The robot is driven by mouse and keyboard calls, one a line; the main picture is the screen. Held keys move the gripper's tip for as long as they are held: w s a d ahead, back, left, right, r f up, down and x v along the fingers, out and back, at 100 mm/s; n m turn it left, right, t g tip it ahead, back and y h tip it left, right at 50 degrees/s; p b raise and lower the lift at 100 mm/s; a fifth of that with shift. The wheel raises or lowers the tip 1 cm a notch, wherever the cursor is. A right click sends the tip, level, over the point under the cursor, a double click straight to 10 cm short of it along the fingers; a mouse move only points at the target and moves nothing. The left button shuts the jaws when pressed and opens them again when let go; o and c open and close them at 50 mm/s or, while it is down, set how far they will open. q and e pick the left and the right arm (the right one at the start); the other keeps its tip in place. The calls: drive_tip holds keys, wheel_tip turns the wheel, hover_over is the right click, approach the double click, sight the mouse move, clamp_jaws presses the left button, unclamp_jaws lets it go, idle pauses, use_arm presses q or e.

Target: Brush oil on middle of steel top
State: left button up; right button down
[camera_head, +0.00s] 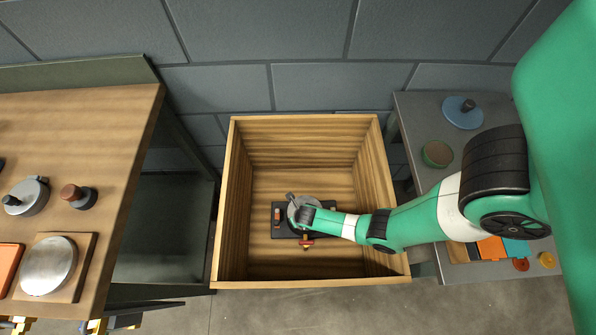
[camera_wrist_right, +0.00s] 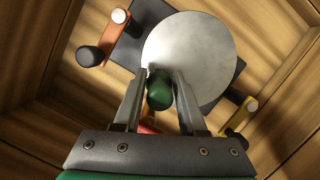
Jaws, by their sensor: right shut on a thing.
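A round, pale steel top (camera_head: 297,206) sits on a dark base (camera_head: 277,232) inside the wooden box. The steel top fills the upper middle of the right wrist view (camera_wrist_right: 200,50), over the dark base plate (camera_wrist_right: 147,12). My right gripper (camera_head: 303,215) reaches down into the box over the steel top. In the right wrist view the gripper (camera_wrist_right: 160,88) is shut on a dark green cylindrical piece (camera_wrist_right: 159,95) near the disc's lower left edge. I cannot tell whether this piece is a brush, or whether it touches the steel. My left gripper does not show.
An orange clamp (camera_wrist_right: 103,38) and a yellow clamp (camera_wrist_right: 240,115) flank the base. The wooden box (camera_head: 232,195) has walls all round. The left table (camera_head: 110,150) holds another steel disc (camera_head: 48,265) and knobbed parts. A blue disc (camera_head: 462,112) lies on the right table.

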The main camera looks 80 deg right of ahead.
drive_tip(key=shift+f, duration=0.2)
drive_tip(key=shift+w+d+r, duration=0.1)
drive_tip(key=shift+w+d, duration=0.1)
drive_tip(key=shift+d, duration=0.6)
drive_tip(key=shift+w+d+r, duration=0.1)
drive_tip(key=shift+w+d, duration=0.05)
drive_tip(key=shift+d, duration=0.6)
drive_tip(key=shift+f, duration=0.1)
drive_tip(key=shift+w+d+b, duration=0.15)
drive_tip(key=shift+d+b, duration=0.05)
drive_tip(key=shift+d, duration=0.55)
drive_tip(key=shift+w+d+b, duration=0.15)
drive_tip(key=shift+d+b, duration=0.05)
drive_tip(key=shift+d, duration=0.5)
drive_tip(key=shift+w+d+f+b, duration=0.15)
drive_tip(key=shift+d+b, duration=0.1)
drive_tip(key=shift+d, duration=0.45)
drive_tip(key=shift+w+d+b, duration=0.15)
drive_tip(key=shift+d+b, duration=0.05)
drive_tip(key=shift+d, duration=0.5)
